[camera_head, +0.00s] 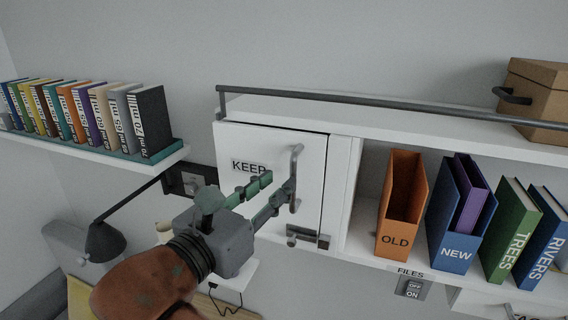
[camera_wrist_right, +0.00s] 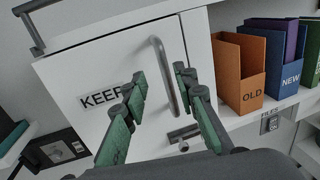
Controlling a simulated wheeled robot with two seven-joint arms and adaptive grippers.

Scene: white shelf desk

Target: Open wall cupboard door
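The white wall cupboard door (camera_head: 262,148), labelled KEEP, appears shut; it also shows in the wrist view (camera_wrist_right: 85,75). Its grey vertical bar handle (camera_head: 297,165) is near the door's right edge. My right gripper (camera_head: 279,184) is at the handle, with its fingers pointing at it. In the wrist view the green-padded fingers (camera_wrist_right: 161,80) are apart, and the handle (camera_wrist_right: 160,57) appears between the fingertips. I cannot tell whether they touch it. A small metal latch (camera_head: 308,237) sits at the door's lower right corner. My left gripper is not in view.
A grey rail (camera_head: 370,102) runs along the cupboard top, with a cardboard box (camera_head: 538,95) at right. Open shelving right of the door holds an orange OLD file (camera_head: 393,235) and several others. A book shelf (camera_head: 165,155) and black lamp (camera_head: 105,241) are at left.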

